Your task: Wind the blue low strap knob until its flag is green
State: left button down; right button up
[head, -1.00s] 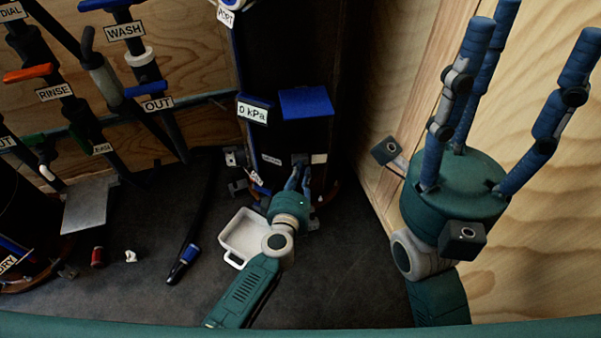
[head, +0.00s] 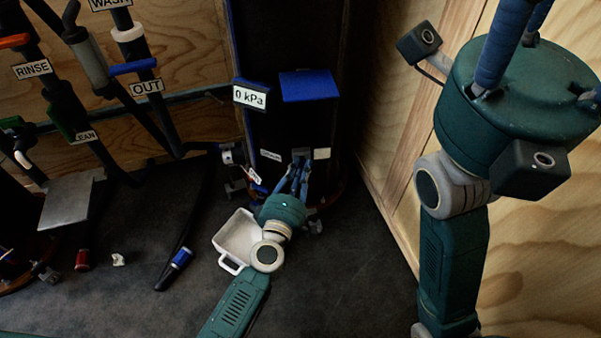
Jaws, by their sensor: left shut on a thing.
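My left gripper (head: 298,174) is low at the front of the dark column (head: 286,130). Its blue-grey fingers are closed together on something small at the column's foot, between two pale labels. The fingers cover the held part, so the blue low strap knob cannot be clearly made out; its place fits where they grip. I cannot make out a flag or its colour there. My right gripper (head: 535,40) is raised at the upper right, away from the column, with its fingers spread and empty; their tips are cut off by the top edge.
A white handled tray (head: 228,263) lies on the floor beside my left wrist. A blue-ended hose (head: 181,258), a red piece (head: 82,261) and a white scrap (head: 118,260) lie further left. A 0 kPa display (head: 250,96) and blue ledge (head: 308,86) stick out above. A wooden wall stands right.

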dwell(0.4)
pick_arm(q)
jog(key=c, duration=1.7)
grip_release()
jog(key=shift+o, duration=0.2)
jog(key=shift+s, duration=0.1)
jog(key=v, duration=1.2)
jog(key=shift+f, duration=0.1)
